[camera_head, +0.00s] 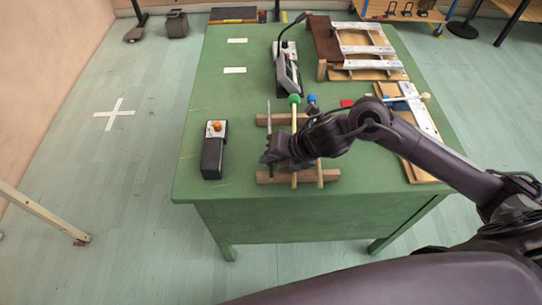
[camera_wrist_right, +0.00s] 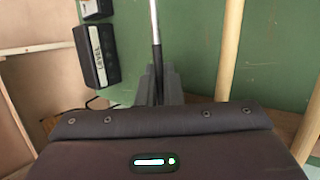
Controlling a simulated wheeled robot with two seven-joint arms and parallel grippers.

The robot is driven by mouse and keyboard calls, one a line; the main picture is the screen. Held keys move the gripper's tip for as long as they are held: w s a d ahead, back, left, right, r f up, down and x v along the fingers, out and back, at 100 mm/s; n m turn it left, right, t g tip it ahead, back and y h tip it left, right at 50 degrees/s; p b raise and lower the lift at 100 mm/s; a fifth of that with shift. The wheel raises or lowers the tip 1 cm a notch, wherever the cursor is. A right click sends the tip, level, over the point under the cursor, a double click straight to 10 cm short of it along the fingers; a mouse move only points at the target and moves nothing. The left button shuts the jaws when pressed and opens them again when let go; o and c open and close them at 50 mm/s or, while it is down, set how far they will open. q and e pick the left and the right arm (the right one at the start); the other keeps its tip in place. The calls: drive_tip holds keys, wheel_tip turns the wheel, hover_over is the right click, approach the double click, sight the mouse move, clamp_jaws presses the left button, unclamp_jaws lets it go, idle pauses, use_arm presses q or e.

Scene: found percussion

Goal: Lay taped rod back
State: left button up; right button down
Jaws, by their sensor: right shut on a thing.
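The taped rod (camera_head: 269,116) is a thin grey rod, lying over the left end of a wooden rack on the green table. In the right wrist view the rod (camera_wrist_right: 154,24) runs away from between my fingers, with a darker section near them. My right gripper (camera_head: 269,158) is shut on it near the rack's front rail (camera_head: 331,175). The fingers show in the wrist view (camera_wrist_right: 159,86). I cannot tell whether the rod touches the rails. My left gripper is not in view.
Beside the rod, a green-headed mallet (camera_head: 294,99) and a blue-headed mallet (camera_head: 312,99) lie across the rack. A black box with an orange knob (camera_head: 213,150) stands to the left. A microphone device (camera_head: 287,72) stands behind. The table's left front is clear.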

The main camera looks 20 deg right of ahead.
drive_tip(key=shift+f+b, duration=0.3)
drive_tip(key=shift+f, duration=0.1)
idle(0.4)
drive_tip(key=c, duration=1.5)
unclamp_jaws()
drive_tip(key=shift+f, duration=0.1)
drive_tip(key=shift+s+d, duration=0.1)
drive_tip(key=v, duration=0.7)
drive_tip(key=shift+s+r, duration=0.1)
drive_tip(key=shift+r, duration=0.35)
